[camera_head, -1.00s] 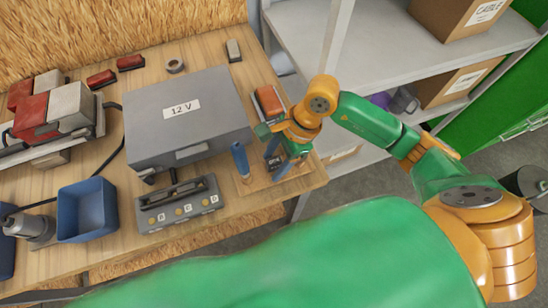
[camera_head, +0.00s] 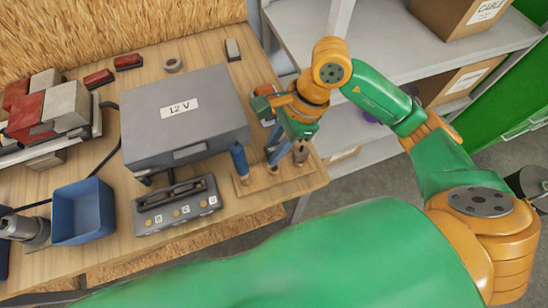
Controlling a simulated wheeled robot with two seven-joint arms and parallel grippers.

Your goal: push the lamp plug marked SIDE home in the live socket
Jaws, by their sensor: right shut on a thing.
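My right gripper (camera_head: 284,150) reaches down over a small wooden rack (camera_head: 262,184) at the bench's right end. Its jaws are shut on a slim item, mostly hidden by the fingers; it looks like a plug. A blue plug (camera_head: 238,160) stands upright in the rack to the left. A grey-brown plug (camera_head: 300,152) stands to the right, close beside the fingers. No SIDE marking is readable. A grey socket block (camera_head: 178,208) with several yellow round spots and small white labels sits left of the rack. Which socket is live, I cannot tell. My left gripper is out of view.
A grey case marked 12 V (camera_head: 186,120) stands behind the socket block. A blue bin (camera_head: 84,212) and red and grey blocks (camera_head: 48,105) are on the left. A red-orange item (camera_head: 264,92) lies behind the gripper. Grey shelves (camera_head: 385,45) stand close on the right.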

